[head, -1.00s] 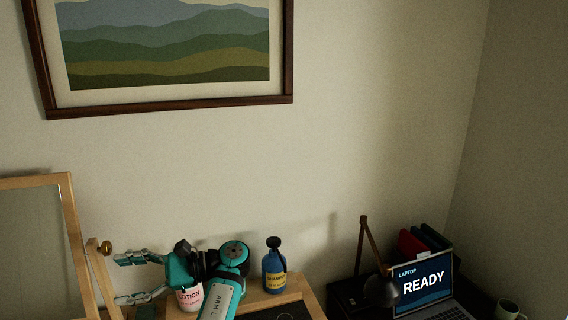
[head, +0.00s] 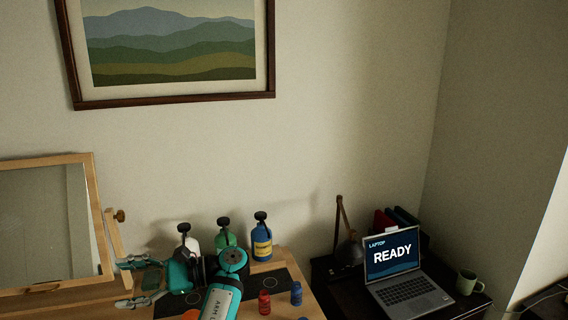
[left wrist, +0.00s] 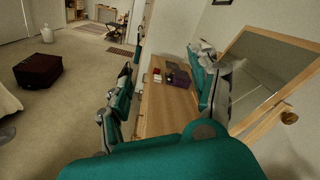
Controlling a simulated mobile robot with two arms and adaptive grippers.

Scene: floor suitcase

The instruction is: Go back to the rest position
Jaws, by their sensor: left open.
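My left gripper (head: 122,283) points left in the head view, in front of the wooden mirror. Its two fingers are spread and nothing is between them. In the left wrist view the fingers of my left gripper (left wrist: 163,65) stand wide apart, with the wooden dresser top (left wrist: 165,108) beyond them. My left arm covers part of the dresser top and the lower parts of the white bottle (head: 191,243) and green bottle (head: 226,240). My right gripper is in neither view.
The mirror (head: 92,222) stands close to my left gripper. A blue shampoo bottle (head: 261,240), a red bottle (head: 264,302) and a small blue bottle (head: 296,293) stand on the dresser. A laptop (head: 412,290) is at right. A dark red suitcase (left wrist: 38,70) lies on the floor.

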